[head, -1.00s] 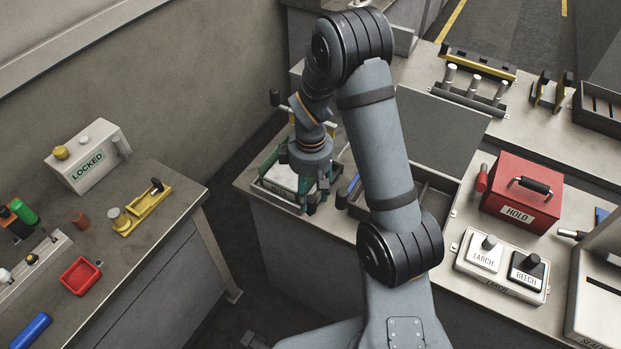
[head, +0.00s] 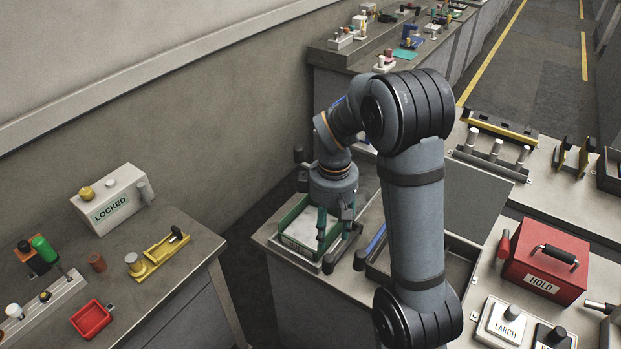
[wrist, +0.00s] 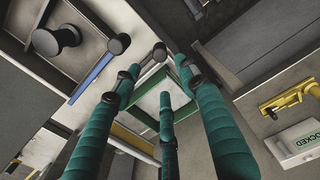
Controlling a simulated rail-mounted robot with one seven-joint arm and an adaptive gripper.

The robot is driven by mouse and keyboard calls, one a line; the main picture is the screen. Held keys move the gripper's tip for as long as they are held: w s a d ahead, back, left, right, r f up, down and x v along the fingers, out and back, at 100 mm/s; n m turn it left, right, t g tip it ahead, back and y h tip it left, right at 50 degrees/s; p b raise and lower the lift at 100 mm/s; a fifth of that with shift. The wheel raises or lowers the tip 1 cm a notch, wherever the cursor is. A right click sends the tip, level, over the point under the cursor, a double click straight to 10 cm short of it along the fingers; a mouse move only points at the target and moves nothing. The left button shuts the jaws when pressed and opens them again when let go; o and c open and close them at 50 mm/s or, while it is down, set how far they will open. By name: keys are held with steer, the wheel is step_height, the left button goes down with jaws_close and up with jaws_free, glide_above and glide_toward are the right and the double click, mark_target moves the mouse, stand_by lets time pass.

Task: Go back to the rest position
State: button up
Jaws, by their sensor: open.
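My gripper (head: 335,222) has teal fingers and hangs pointing down at the right side of a green-rimmed tray (head: 294,243) on the middle bench. The fingers are spread and I see nothing between them. In the wrist view, my gripper's fingers (wrist: 162,88) stand apart, with the green-rimmed tray (wrist: 148,103) beyond them. The tray has a pale floor, partly hidden by the fingers. Whether a fingertip touches the tray I cannot tell. My arm reaches forward over the bench and bends down to the gripper.
A dark open bin (head: 462,243) lies right of the gripper, partly behind my arm. A red HOLD box (head: 546,262) and a LARCH button panel (head: 505,323) are farther right. A LOCKED box (head: 112,203) and a red tray (head: 91,320) are on the left bench. A floor gap separates the benches.

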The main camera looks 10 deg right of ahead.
mark_target(330, 256)
step_height(330, 256, down, 12)
steer(key=shift+f, duration=0.1)
steer(key=shift+w+d, duration=0.25)
steer(key=shift+d, duration=0.05)
stand_by(0.6)
